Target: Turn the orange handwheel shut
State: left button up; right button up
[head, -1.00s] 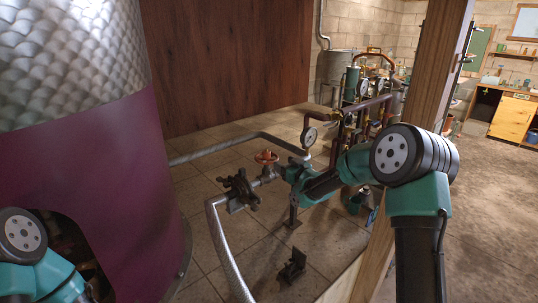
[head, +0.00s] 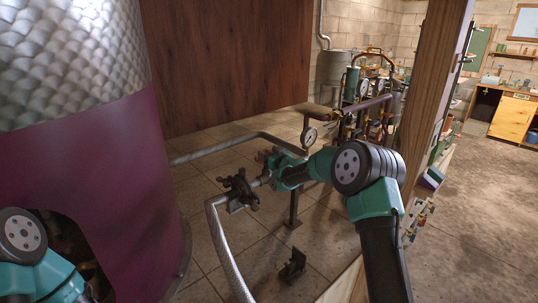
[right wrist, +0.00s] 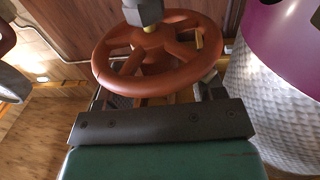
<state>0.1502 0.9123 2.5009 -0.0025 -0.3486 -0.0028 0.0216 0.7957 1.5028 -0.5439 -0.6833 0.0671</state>
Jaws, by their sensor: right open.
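The orange handwheel (right wrist: 152,62) fills the upper middle of the right wrist view, with its spokes, hub and near rim plain to see. A yellow collar and a grey block stand at its hub. In the head view, my right gripper (head: 270,158) is at the wheel and hides most of it; only bits of orange show. The gripper is open, with dark finger parts at both sides of the wheel's near rim in the wrist view. I cannot tell whether they touch it. My left gripper is out of view; only part of my left arm shows at lower left.
A dark clamp-like fitting (head: 239,189) and a braided hose (head: 225,250) sit left of the wheel. The big purple still (head: 110,185) stands at left. A gauge (head: 309,137) and pipes are behind. A wooden post (head: 425,110) rises at right. A small black bracket (head: 293,266) is on the floor.

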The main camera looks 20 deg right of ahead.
jog(key=c, duration=0.9)
jog(key=shift+c, duration=0.2)
jog(key=shift+a+m+h, duration=0.1)
jog(key=shift+m+h, duration=0.3)
jog(key=shift+h, duration=0.2)
jog(key=shift+a+m+t+h, duration=0.2)
jog(key=shift+m+h, duration=0.95)
jog(key=shift+h, duration=0.65)
jog(key=shift+a+m+t+h, duration=0.2)
jog(key=shift+m+h, duration=0.95)
jog(key=shift+h, duration=0.65)
jog(key=shift+w+a+m+g+h, duration=0.1)
jog(key=shift+m+g+h, duration=0.35)
jog(key=shift+m+h, duration=0.6)
jog(key=shift+s+a+m+g+h, duration=0.1)
jog(key=shift+m+g+h, duration=0.5)
jog(key=shift+h, duration=0.8)
jog(key=shift+w+a+m+g+h, duration=0.1)
jog(key=shift+m+g+h, duration=0.25)
jog(key=shift+m+h, duration=0.75)
jog(key=shift+h, duration=0.35)
jog(key=o, duration=0.9)
